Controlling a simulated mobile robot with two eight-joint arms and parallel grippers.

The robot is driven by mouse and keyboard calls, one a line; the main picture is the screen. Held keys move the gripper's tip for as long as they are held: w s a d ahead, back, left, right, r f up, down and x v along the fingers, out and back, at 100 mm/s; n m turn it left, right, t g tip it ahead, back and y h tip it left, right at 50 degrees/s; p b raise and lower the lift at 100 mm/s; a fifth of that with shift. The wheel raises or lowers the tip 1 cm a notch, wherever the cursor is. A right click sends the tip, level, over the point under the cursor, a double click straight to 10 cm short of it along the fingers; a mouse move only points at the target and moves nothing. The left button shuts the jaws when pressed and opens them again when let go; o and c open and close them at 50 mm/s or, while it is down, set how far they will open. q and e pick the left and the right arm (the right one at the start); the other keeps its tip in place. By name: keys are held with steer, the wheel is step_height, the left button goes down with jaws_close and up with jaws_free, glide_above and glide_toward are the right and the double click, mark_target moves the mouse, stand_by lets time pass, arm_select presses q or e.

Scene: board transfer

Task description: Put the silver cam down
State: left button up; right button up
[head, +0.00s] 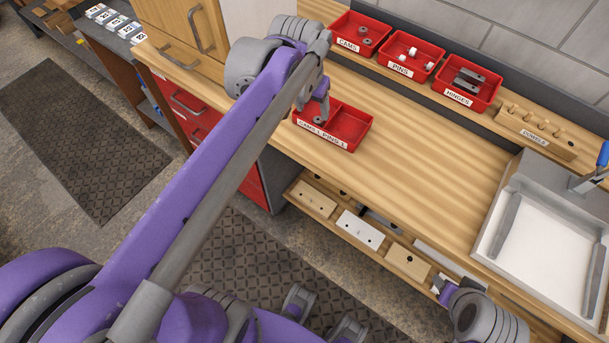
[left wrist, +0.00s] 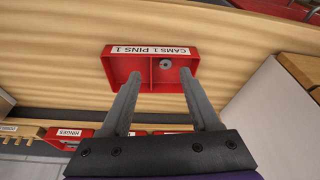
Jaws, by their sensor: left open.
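The silver cam (left wrist: 166,63) is a small grey ring lying in one compartment of the red two-part tray labelled CAMS 1 PINS 1 (head: 351,138). In the head view the cam (head: 319,119) is in the left compartment, partly close under my fingers. My left gripper (head: 312,104) is above that compartment, open. In the left wrist view its two fingers (left wrist: 156,82) stand apart with nothing between them, and the cam shows beyond them, apart from both. The tray's other compartment looks empty.
Red bins of cams (head: 343,43), pins (head: 391,68) and hinges (head: 451,97) stand on the raised shelf behind, with a dowel block (head: 535,135) beside them. A white-floored metal tray (head: 540,235) is at the right. The wooden bench between is clear.

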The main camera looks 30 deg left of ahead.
arm_select(q)
steer(key=s+d+f+t, duration=0.1)
steer(key=s+d+f, duration=0.3)
steer(key=s+f, duration=0.2)
steer(key=s+d+f+m, duration=0.1)
steer(key=s+d+f, duration=0.2)
steer(key=s+f, duration=0.3)
steer(key=s, duration=0.3)
steer(key=shift+s+d+f+t, duration=0.3)
steer(key=shift+s+d+t, duration=0.05)
steer(key=shift+s+t, duration=0.05)
steer(key=shift+r, duration=0.1)
